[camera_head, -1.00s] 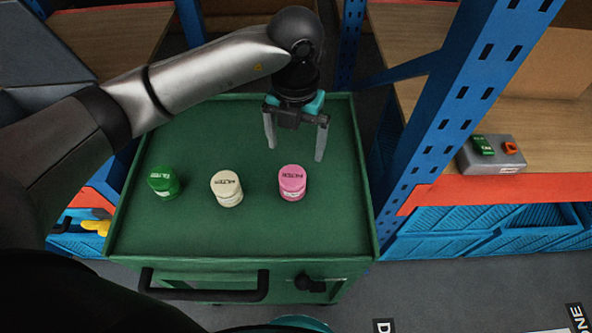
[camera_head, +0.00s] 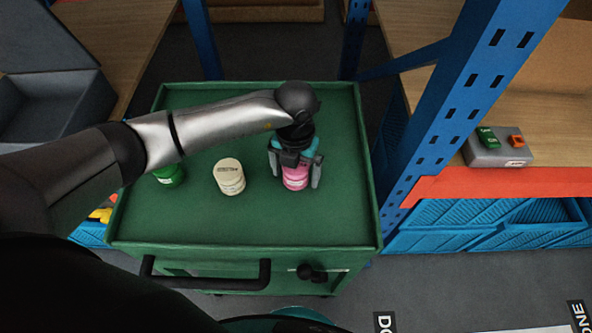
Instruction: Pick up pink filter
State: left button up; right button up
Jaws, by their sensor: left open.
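The pink filter (camera_head: 295,180) stands on the right part of the green cart top (camera_head: 250,220). My left gripper (camera_head: 295,178) is directly over it, with its open fingers on either side of the filter. The gripper hides the filter's top; whether the fingers touch its sides I cannot tell. My right gripper is not in view.
A cream filter (camera_head: 229,177) stands left of the pink one, and a green filter (camera_head: 168,174) is further left, partly behind my left arm. A blue rack post (camera_head: 440,120) rises right of the cart. A grey button box (camera_head: 498,147) sits on the shelf.

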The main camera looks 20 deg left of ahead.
pick_arm(q)
jog(key=shift+c, duration=0.4)
jog(key=c, duration=1.2)
jog(key=shift+r, duration=0.1)
jog(key=shift+c, duration=0.2)
